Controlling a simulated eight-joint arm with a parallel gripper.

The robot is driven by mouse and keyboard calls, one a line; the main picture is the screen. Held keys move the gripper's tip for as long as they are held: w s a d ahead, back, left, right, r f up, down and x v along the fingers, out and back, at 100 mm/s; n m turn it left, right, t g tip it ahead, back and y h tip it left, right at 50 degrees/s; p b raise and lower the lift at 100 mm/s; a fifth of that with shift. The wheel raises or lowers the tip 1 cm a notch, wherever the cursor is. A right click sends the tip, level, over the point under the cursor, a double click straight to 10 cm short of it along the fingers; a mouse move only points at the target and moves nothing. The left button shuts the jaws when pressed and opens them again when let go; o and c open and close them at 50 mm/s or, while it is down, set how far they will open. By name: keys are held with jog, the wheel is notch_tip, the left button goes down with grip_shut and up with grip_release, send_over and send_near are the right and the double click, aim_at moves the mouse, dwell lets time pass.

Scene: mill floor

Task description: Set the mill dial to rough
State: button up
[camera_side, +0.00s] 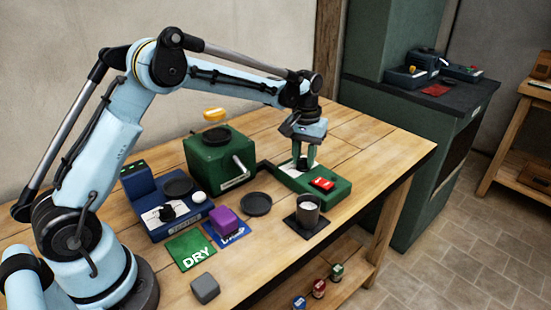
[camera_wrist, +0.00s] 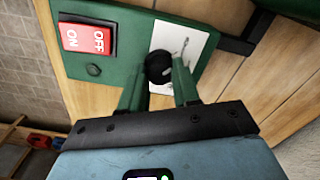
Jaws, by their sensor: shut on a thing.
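A green control panel (camera_side: 328,199) lies on the bench below my gripper (camera_side: 304,158). It carries a black dial knob (camera_wrist: 158,67) on a white plate (camera_wrist: 185,48) with faint dark marks. In the wrist view my gripper's green fingers (camera_wrist: 159,80) are shut on the dial knob, one on each side. Which mark the dial points at cannot be told; the fingers hide part of the plate. The green mill box (camera_side: 215,157) stands left of the panel.
A dark cup (camera_side: 308,211) on a dark mat stands in front of the panel. A black disc (camera_side: 256,204), a blue device (camera_side: 160,205) with its own dial, a purple block (camera_side: 224,221), a green DRY card (camera_side: 191,250) and a grey block (camera_side: 205,287) lie further left.

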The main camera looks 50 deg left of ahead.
aim_at(303, 161)
jog(key=o, duration=1.1)
jog(key=shift+c, duration=0.2)
jog(key=shift+r, duration=0.1)
notch_tip(303, 161, up, 12)
jog(key=s+d+r+m+t, duration=0.2)
jog(key=s+r+t, duration=0.15)
jog(key=s, duration=0.75)
jog(key=s+d+f+m+t, duration=0.1)
jog(key=s+f+m+t, duration=0.1)
jog(key=s+f, duration=0.4)
jog(key=s+t, duration=0.1)
jog(key=s, duration=0.3)
jog(key=shift+s+d+f+m+t, duration=0.25)
jog(key=shift+s+f+m+t, duration=0.05)
jog(key=shift+s+f+t, duration=0.1)
